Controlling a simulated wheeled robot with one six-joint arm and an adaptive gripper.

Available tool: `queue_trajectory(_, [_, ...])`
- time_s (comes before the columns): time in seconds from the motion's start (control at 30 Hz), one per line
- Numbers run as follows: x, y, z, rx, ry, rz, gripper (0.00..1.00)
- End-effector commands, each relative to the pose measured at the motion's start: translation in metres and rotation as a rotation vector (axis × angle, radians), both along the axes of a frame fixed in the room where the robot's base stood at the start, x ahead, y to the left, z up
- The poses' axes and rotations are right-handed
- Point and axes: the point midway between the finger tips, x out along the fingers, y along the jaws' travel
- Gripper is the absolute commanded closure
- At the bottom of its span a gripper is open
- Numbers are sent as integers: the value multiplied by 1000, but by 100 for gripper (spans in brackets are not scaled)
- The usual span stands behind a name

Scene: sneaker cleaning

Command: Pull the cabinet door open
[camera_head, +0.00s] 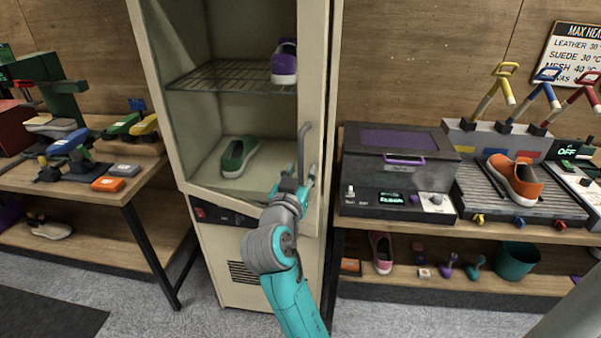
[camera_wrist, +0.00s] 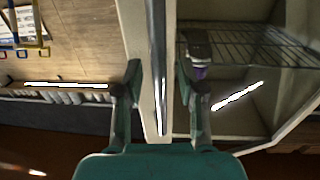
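The tall cream cabinet (camera_head: 160,75) stands in the middle of the head view. Its glazed-looking door has a cream frame (camera_head: 316,70), and its lower edge slants down to the right, so the door appears to stand ajar. A grey vertical bar handle (camera_head: 303,145) is on the door's right side. My gripper (camera_head: 301,177) is at the handle's lower end. In the wrist view my gripper (camera_wrist: 160,80) has its fingers apart, one on each side of the handle (camera_wrist: 158,60), with gaps visible. The fingers' exact contact in the head view is too small to tell.
Inside the cabinet are a purple shoe (camera_head: 284,62) on a wire shelf (camera_head: 225,78) and a green shoe (camera_head: 238,157) below. A left table (camera_head: 120,190) and a right bench (camera_head: 400,225) flank the cabinet. Grey floor (camera_head: 190,320) is open in front.

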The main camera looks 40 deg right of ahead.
Motion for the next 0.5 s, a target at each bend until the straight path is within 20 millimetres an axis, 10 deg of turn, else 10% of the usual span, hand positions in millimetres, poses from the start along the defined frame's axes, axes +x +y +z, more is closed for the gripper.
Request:
queue_trajectory(0.3, [2, -3, 0, 0, 0, 0, 61])
queue_trajectory(0.5, [2, -2, 0, 0, 0, 0, 100])
